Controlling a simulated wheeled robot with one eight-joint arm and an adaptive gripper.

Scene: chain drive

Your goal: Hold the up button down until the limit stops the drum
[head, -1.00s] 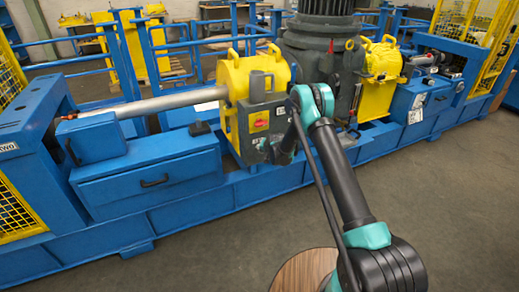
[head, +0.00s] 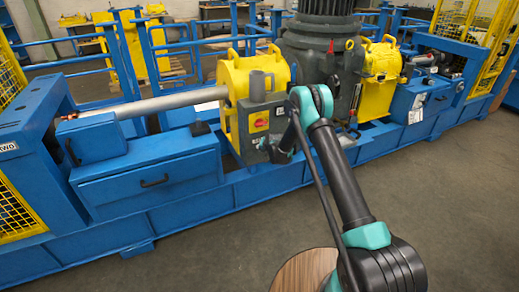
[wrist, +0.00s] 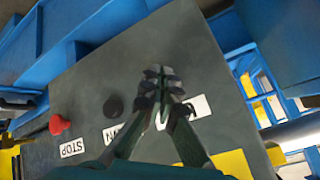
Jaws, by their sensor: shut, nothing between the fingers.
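The dark grey control box (head: 268,108) stands in front of the left yellow housing. Its panel (wrist: 95,75) fills much of the wrist view, with a red stop button (wrist: 60,125) over a STOP label and a black button (wrist: 112,107) by a partly covered label. My gripper (wrist: 160,72) is shut and empty, its fingertips at the panel beside another partly covered white label (wrist: 196,107). The up button is not visible, and contact is hidden behind the fingers. In the head view my gripper (head: 280,152) is at the box's front.
A long grey shaft (head: 170,103) runs left from the yellow housing (head: 250,72). The blue machine frame (head: 190,210) spans the view, with a blue drawer cabinet (head: 150,180) at left. The floor (head: 440,200) at right is clear.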

